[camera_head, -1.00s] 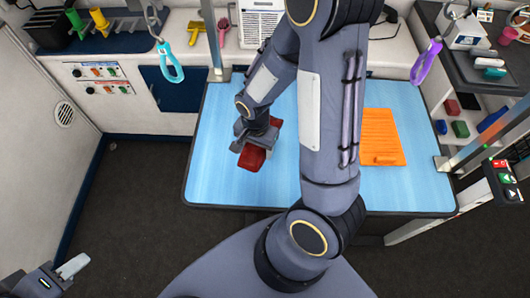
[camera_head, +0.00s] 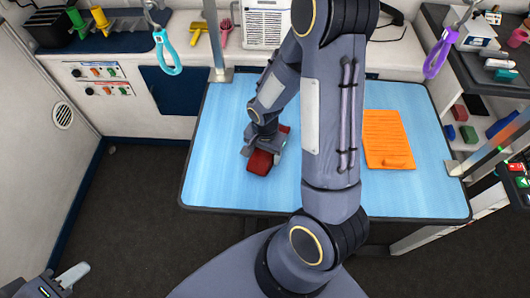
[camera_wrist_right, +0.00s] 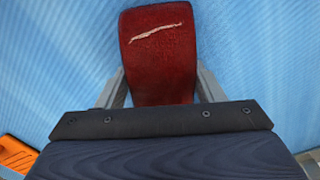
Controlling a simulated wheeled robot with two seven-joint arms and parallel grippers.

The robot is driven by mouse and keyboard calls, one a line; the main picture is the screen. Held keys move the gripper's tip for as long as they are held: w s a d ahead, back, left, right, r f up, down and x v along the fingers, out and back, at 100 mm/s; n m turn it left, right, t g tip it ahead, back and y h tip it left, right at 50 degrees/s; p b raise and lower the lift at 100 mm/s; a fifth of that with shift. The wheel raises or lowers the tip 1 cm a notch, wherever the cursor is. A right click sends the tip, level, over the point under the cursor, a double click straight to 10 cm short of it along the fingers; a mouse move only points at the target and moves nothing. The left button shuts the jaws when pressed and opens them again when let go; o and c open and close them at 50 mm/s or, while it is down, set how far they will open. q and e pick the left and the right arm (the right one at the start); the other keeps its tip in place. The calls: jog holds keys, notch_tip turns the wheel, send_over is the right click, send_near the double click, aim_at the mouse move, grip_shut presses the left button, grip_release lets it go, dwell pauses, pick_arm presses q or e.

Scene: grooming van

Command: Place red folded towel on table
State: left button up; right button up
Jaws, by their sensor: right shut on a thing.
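The red folded towel (camera_head: 261,162) is at the left-middle part of the blue-topped table (camera_head: 220,135) in the head view. My right gripper (camera_head: 265,148) is shut on it, and my wrist hides its far part. In the right wrist view the towel (camera_wrist_right: 158,55) sits between the two fingers (camera_wrist_right: 160,92), with a pale streak across its top. The blue surface lies close beneath; I cannot tell whether the towel touches it. My left gripper (camera_head: 62,281) is at the lower left corner of the head view, off the table; one finger shows and the rest is cut off.
An orange towel (camera_head: 386,140) lies on the right part of the table. A post with a hanging cyan loop (camera_head: 167,54) stands at the back left, and a purple loop (camera_head: 437,58) hangs at the right. The table's left part is clear.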

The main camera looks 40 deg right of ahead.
jog(key=o, duration=1)
jog(key=shift+r+p, duration=0.15)
jog(key=shift+p, duration=0.2)
notch_tip(320, 180, up, 12)
jog(key=s+a+r+n+t+y, duration=0.1)
jog(key=s+a+r+n+t, duration=0.1)
jog(key=s+r+n, duration=0.1)
jog(key=s+a+r+n+t+y, duration=0.1)
jog(key=s+a+r+n, duration=0.2)
jog(key=s+r+n, duration=0.1)
jog(key=s+a+r+n+t+y+p, duration=0.1)
jog(key=s+a+r+n+t, duration=0.1)
jog(key=s+a+r+n, duration=0.1)
jog(key=shift+s+r+n+t+y, duration=0.3)
jog(key=shift+s+r+n+y, duration=0.15)
jog(key=shift+s+r, duration=0.65)
jog(key=shift+s+f, duration=0.1)
jog(key=shift+f, duration=0.05)
